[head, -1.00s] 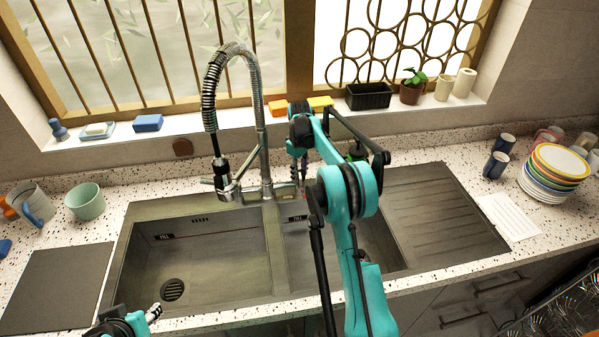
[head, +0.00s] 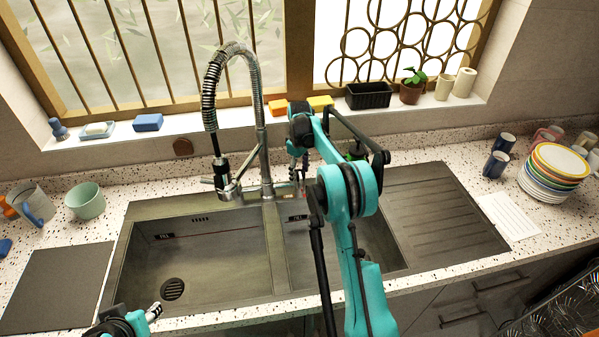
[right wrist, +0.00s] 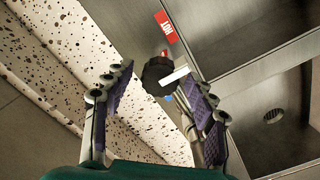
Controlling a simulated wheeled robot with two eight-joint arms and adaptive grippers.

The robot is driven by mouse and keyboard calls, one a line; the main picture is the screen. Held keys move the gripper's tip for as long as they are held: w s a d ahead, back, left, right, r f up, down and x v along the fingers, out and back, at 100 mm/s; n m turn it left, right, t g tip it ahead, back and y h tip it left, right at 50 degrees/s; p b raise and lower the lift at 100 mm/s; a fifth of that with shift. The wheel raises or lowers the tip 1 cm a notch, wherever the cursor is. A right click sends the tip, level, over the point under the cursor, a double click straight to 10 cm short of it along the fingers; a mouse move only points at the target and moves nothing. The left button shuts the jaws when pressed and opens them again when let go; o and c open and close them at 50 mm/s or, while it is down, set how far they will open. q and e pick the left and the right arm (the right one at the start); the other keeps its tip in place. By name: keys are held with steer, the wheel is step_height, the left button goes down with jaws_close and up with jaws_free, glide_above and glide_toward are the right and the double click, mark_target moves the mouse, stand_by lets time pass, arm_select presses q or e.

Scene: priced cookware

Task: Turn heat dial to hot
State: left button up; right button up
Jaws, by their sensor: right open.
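The heat dial (right wrist: 158,72) is a black round knob with a white pointer bar, at the sink's edge in the right wrist view. The bar points right in the picture, between a small red mark above and a small blue mark below. A red HOT label (right wrist: 165,25) sits on the metal above it. My right gripper (head: 302,168) is open, with its purple-padded fingers on either side of the dial in the wrist view; I cannot tell whether they touch it. The head view hides the dial behind my arm. My left gripper (head: 153,312) is at the bottom left, jaw state unclear.
The spring-hose faucet (head: 262,140) stands just left of my right gripper. The sink basin (head: 215,250) is empty, and the ribbed drainboard (head: 440,215) is clear.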

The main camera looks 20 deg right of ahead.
mark_target(299, 172)
steer(key=shift+r, duration=0.1)
step_height(299, 172, up, 12)
stand_by(0.5)
steer(key=s+a+r+m+t+b, duration=0.2)
steer(key=s+a+r, duration=0.1)
steer(key=s+a, duration=0.4)
steer(key=s+a+r+m+t+b, duration=0.15)
steer(key=s+a, duration=0.25)
steer(key=s, duration=0.6)
steer(key=s+a+f+m+t+b, duration=0.1)
steer(key=s+a+f+t+b, duration=0.1)
steer(key=s+f, duration=0.4)
steer(key=s+a+f+m+t+b, duration=0.1)
steer(key=s+a+f, duration=0.3)
steer(key=s, duration=0.9)
step_height(299, 172, down, 2)
steer(key=shift+f+m+t+b, duration=0.15)
steer(key=shift+m+t+b, duration=0.2)
steer(key=shift+b, duration=0.1)
stand_by(2.7)
